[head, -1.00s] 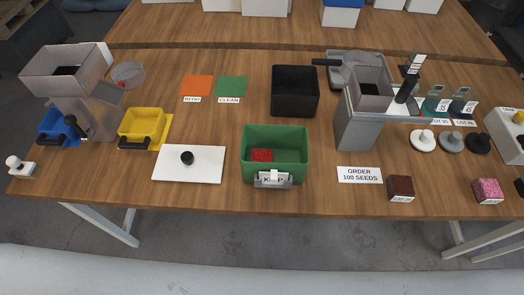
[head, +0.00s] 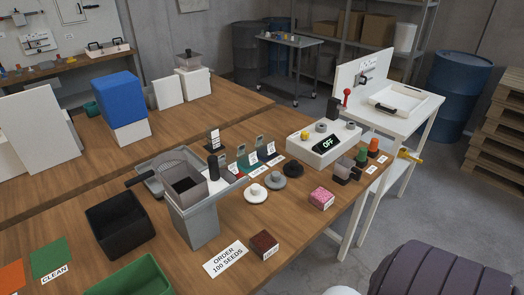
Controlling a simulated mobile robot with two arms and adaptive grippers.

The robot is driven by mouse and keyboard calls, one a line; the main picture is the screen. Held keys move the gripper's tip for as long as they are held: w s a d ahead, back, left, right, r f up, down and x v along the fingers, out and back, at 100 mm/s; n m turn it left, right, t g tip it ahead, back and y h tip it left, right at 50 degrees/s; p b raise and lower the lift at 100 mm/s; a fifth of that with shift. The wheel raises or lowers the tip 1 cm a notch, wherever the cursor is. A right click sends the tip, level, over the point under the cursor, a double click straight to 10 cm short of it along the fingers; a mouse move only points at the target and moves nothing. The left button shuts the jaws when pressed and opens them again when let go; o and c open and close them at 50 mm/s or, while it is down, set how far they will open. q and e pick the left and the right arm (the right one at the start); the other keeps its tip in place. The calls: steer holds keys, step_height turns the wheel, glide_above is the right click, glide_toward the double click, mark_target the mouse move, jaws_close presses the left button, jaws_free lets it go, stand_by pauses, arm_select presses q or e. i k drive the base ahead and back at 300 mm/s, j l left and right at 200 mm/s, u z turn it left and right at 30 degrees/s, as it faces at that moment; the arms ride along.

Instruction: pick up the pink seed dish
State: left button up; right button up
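The pink seed dish (head: 321,197) is a small square dish with a speckled pink top and a white label on its front. It sits upright on the wooden table near the front edge, at the right of centre in the head view. Nothing touches it. A similar dark red-brown dish (head: 264,242) stands to its left and nearer. Neither of my grippers shows in the head view, so their states are hidden.
Round weights (head: 275,180) stand behind the pink dish. A white device reading OFF (head: 325,147) stands behind right, with small coloured bottles (head: 361,157) nearby. A grey hopper (head: 195,215) stands left. A white sink table (head: 402,105) adjoins the far end.

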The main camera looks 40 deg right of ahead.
mark_target(321, 198)
steer(key=z, duration=1.85)
